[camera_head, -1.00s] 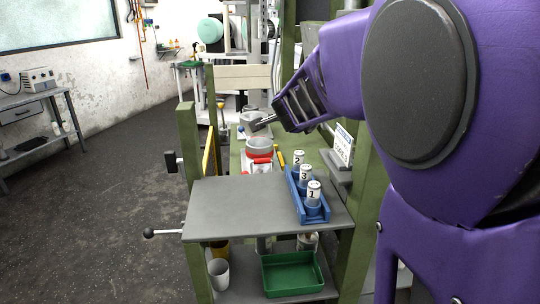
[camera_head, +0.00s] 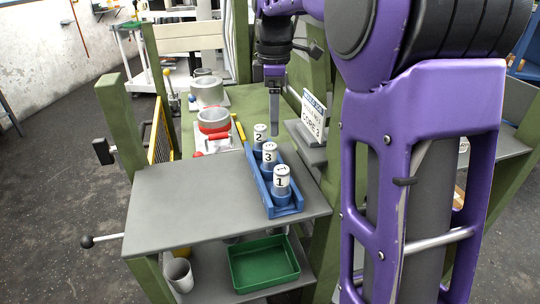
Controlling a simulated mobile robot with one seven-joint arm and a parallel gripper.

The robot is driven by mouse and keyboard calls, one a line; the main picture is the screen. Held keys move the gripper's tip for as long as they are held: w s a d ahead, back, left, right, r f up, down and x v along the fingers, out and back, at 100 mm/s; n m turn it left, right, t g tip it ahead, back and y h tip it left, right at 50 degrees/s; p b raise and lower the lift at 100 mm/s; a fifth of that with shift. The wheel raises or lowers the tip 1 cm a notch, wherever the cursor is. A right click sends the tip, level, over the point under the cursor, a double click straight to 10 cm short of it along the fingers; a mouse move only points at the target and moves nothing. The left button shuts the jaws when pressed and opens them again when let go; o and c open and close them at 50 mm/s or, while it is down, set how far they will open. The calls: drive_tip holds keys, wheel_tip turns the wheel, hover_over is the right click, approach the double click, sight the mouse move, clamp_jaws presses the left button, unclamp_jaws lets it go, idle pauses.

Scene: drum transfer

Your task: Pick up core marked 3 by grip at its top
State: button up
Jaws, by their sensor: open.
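The core marked 3 (camera_head: 269,157) stands upright in a blue rack (camera_head: 289,210) on the grey shelf. It has a white labelled top and sits between the core marked 2 (camera_head: 260,135), behind it, and the core marked 1 (camera_head: 281,183), in front. My gripper (camera_head: 275,130) points downward behind and slightly right of the rack, above the green bench. It is open and empty, apart from the cores as far as I can see. Its fingers show nearly edge-on, so the gap between them is hard to see.
A sign (camera_head: 313,117) reading "CORE 2" stands right of the gripper. A red-and-white fixture with a grey ring (camera_head: 213,121) is left of the rack. The grey shelf (camera_head: 185,200) is clear on its left.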

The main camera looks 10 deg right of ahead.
sight(270, 145)
wheel_tip(270, 145, down, 5)
drive_tip(key=shift+r+b, duration=0.2)
drive_tip(key=shift+b, duration=0.25)
drive_tip(key=shift+w+a+f+b, duration=0.1)
drive_tip(key=shift+w+f+b, duration=0.1)
drive_tip(key=shift+f, duration=0.75)
drive_tip(key=shift+w+a+f+b, duration=0.1)
drive_tip(key=shift+f+b, duration=0.15)
drive_tip(key=shift+f, duration=0.7)
drive_tip(key=shift+w+a+f+b, duration=0.1)
drive_tip(key=shift+w+f+b, duration=0.1)
drive_tip(key=shift+f, duration=0.75)
clamp_jaws()
